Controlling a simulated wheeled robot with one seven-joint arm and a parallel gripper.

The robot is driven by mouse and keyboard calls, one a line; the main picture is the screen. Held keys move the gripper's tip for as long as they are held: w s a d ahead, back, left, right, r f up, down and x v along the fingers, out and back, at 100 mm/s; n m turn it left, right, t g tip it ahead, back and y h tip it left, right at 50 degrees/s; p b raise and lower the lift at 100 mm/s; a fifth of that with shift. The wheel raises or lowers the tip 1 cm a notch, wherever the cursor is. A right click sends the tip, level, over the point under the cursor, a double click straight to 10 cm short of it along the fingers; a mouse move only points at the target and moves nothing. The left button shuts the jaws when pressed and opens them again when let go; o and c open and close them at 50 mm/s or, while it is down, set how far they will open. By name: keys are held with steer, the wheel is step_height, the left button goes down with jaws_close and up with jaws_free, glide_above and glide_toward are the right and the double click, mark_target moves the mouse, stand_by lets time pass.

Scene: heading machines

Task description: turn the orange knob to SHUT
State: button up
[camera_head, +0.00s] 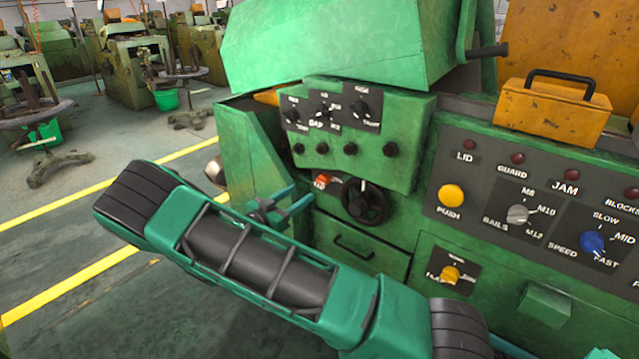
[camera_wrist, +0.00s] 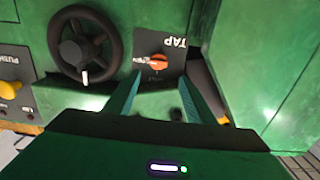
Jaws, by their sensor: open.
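The orange knob (camera_wrist: 158,62) sits on a dark plate (camera_wrist: 172,45) marked TAP, upside down in the wrist view. A pale pointer or mark shows toward the picture's left; the small lettering around it is too blurred to read surely. In the head view the orange knob (camera_head: 321,180) shows small, left of the black handwheel, partly hidden. My gripper (camera_wrist: 161,80) is open, its two fingers reaching toward the plate on either side of the knob's line. The knob appears beyond the fingertips; contact is not visible. In the head view my gripper (camera_head: 299,198) is beside the panel.
A black handwheel (camera_head: 365,203) is close to the knob and also shows in the wrist view (camera_wrist: 85,45). A knob box (camera_head: 355,135) juts out above. A drawer handle (camera_head: 353,247) lies below. Open floor (camera_head: 60,240) is at the left.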

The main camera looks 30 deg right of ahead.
mark_target(319, 181)
steer(key=x, duration=1)
steer(key=shift+w+d, duration=0.15)
steer(key=shift+d, duration=0.15)
steer(key=shift+c, duration=0.4)
